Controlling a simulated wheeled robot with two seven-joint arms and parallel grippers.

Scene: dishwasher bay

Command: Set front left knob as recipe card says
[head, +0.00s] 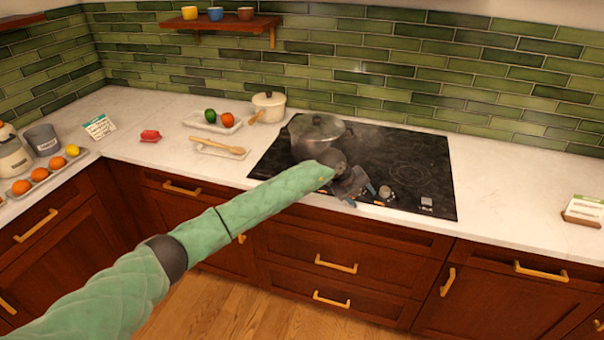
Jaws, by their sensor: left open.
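The black cooktop (404,147) is set in the white counter, with a silver knob (385,192) near its front edge. My left gripper (361,195) is open at the cooktop's front edge, just left of that knob. The gripper and arm cover this part of the control row, so I cannot tell whether another knob sits between the fingers. A card with a green header (100,126) stands at the far left, and another card (583,210) stands at the right. Their text is too small to read. My right gripper is out of view.
A lidded pot (318,135) stands on the cooktop's back left, close behind my arm. A cream saucepan (268,106), a wooden spoon (218,146) on a tray, and a red object (150,135) lie to the left. The counter right of the cooktop is mostly clear.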

